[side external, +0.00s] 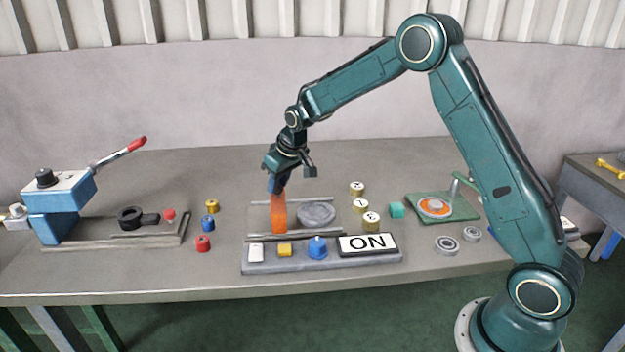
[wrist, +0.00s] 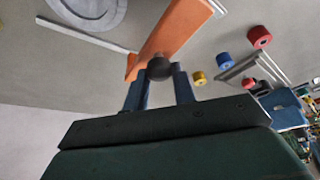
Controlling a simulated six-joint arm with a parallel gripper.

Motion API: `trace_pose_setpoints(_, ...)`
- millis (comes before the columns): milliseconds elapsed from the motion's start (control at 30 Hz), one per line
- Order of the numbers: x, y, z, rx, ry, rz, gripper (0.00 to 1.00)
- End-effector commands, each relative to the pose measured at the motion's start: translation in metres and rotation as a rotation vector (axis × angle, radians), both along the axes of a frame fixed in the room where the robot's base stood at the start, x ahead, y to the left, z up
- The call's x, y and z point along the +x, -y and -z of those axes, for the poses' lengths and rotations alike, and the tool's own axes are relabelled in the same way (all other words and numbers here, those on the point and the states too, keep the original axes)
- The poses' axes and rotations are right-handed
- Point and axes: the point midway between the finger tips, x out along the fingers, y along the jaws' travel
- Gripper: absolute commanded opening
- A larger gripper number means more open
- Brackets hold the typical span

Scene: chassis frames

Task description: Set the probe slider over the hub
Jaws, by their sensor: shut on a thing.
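The orange probe slider (side external: 279,216) stands upright on the grey fixture, at the left of the grey round hub (side external: 316,212). My gripper (side external: 277,184) is at the top of the slider. In the wrist view my gripper (wrist: 160,82) has its blue fingers on either side of a dark round knob (wrist: 159,68) at the near end of the orange slider (wrist: 168,38). The fingers are shut on this knob. The hub (wrist: 92,10) is partly cut off at the top left of the wrist view. The slider is beside the hub, not above it.
Several brass-coloured cylinders (side external: 371,221) stand to the right. A lever press (side external: 60,200) is at the left. The table behind the fixture is clear.

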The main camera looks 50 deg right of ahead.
Motion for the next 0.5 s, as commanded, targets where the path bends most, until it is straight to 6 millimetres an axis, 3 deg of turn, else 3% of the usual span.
trace_pose_setpoints(500,-0.069,0.071,0.000,-0.001,0.001,0.006,0.00)
